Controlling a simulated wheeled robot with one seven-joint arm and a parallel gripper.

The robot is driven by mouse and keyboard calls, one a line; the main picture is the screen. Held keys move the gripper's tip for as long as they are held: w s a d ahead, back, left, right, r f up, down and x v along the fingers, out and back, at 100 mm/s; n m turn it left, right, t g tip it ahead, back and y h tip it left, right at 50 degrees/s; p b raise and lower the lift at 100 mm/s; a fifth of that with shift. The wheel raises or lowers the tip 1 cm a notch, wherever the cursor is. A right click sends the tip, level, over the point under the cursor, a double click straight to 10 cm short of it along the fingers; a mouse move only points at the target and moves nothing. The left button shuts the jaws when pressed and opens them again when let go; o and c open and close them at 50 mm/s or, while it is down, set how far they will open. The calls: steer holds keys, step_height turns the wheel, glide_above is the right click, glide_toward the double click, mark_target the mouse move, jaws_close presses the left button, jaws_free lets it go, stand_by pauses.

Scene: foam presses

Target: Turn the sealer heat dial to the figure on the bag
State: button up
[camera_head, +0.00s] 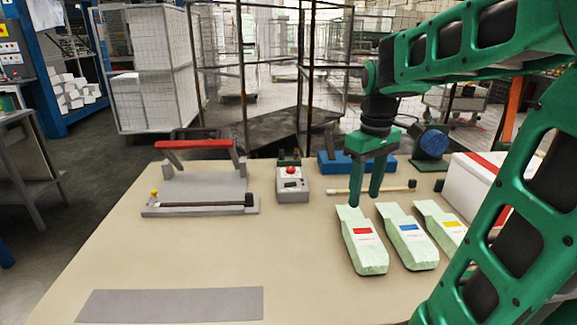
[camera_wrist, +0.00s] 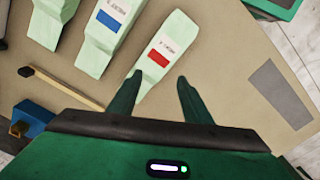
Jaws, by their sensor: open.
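The sealer (camera_head: 203,187), a grey base with a raised red-handled arm, stands at the back left. A small yellow knob (camera_head: 154,193) is at its left end; no dial figures are readable. Three pale green bags lie at the right: red-labelled (camera_head: 362,245), blue-labelled (camera_head: 407,240) and yellow-labelled (camera_head: 440,226). The red-labelled bag also shows in the wrist view (camera_wrist: 160,47); its print is too small to read. My gripper (camera_head: 364,201) is open and empty, pointing down above the far end of the red-labelled bag, its fingers also in the wrist view (camera_wrist: 160,78).
A grey control box (camera_head: 292,190) with a red button stands right of the sealer. A wooden stick (camera_head: 345,191), blue block (camera_head: 384,164) and white red-striped box (camera_head: 477,182) are at the right. A flat grey mat (camera_head: 170,304) lies front left. The table's middle is clear.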

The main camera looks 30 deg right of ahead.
steer(key=w+r+n, duration=0.2)
steer(key=w+n, duration=0.3)
steer(key=w, duration=0.4)
steer(key=w+r+n, duration=0.2)
steer(key=w+n, duration=0.3)
steer(key=w, duration=0.4)
steer(key=n, duration=1.1)
glide_toward(290, 168)
step_height(290, 168, down, 8)
steer(key=shift+w, duration=0.15)
steer(key=shift+a, duration=0.1)
steer(key=c, duration=1.1)
